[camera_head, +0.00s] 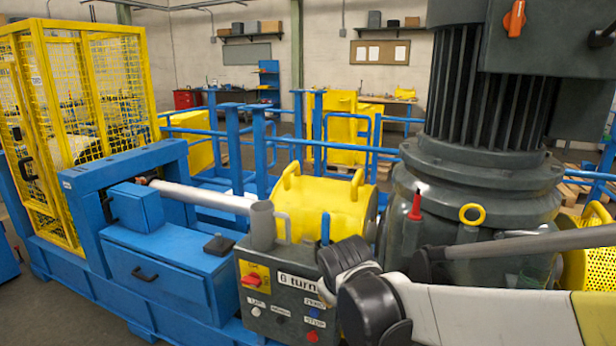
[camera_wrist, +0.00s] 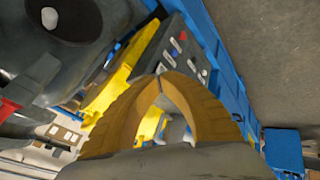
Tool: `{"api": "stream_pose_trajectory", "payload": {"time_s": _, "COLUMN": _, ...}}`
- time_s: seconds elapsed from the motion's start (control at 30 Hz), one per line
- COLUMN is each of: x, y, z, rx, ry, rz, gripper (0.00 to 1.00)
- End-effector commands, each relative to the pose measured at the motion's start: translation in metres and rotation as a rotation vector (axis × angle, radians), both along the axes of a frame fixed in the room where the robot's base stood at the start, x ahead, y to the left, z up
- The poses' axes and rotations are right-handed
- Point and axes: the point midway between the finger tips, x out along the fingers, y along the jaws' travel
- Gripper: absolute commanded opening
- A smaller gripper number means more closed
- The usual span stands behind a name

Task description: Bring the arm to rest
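My gripper (camera_wrist: 160,80) shows in the wrist view as two brown-orange curved fingers. Their tips meet, and the opening below the tips holds nothing that I can see. Yellow and grey parts show in the background through that opening. In the head view my white and grey arm comes in from the right and bends at a dark joint in front of the grey control box (camera_head: 262,310). I cannot make out the gripper's fingers there. The control box, with red and blue buttons, also shows in the wrist view (camera_wrist: 170,58), beyond the fingers.
A big dark motor (camera_head: 475,180) stands behind my arm, with a red handle (camera_head: 415,207) and a yellow ring (camera_head: 472,214). A yellow cover (camera_head: 318,205) and a blue frame (camera_head: 165,275) lie to the left. A yellow mesh cage (camera_head: 105,90) stands far left. Bare floor (camera_wrist: 270,50) shows right in the wrist view.

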Motion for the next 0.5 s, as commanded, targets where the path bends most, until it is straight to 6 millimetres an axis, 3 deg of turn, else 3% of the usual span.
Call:
{"api": "stream_pose_trajectory", "payload": {"time_s": 0.03, "x": -0.021, "y": -0.020, "z": 0.012, "rx": 0.039, "ry": 0.005, "rz": -0.053, "gripper": 0.00}}
{"api": "stream_pose_trajectory", "payload": {"time_s": 0.2, "x": -0.091, "y": -0.069, "z": 0.034, "rx": 0.183, "ry": 0.017, "rz": -0.228, "gripper": 0.00}}
{"api": "stream_pose_trajectory", "payload": {"time_s": 0.4, "x": -0.171, "y": -0.107, "z": 0.035, "rx": 0.342, "ry": 0.022, "rz": -0.423, "gripper": 0.00}}
{"api": "stream_pose_trajectory", "payload": {"time_s": 0.5, "x": -0.199, "y": -0.116, "z": 0.029, "rx": 0.403, "ry": 0.021, "rz": -0.496, "gripper": 0.00}}
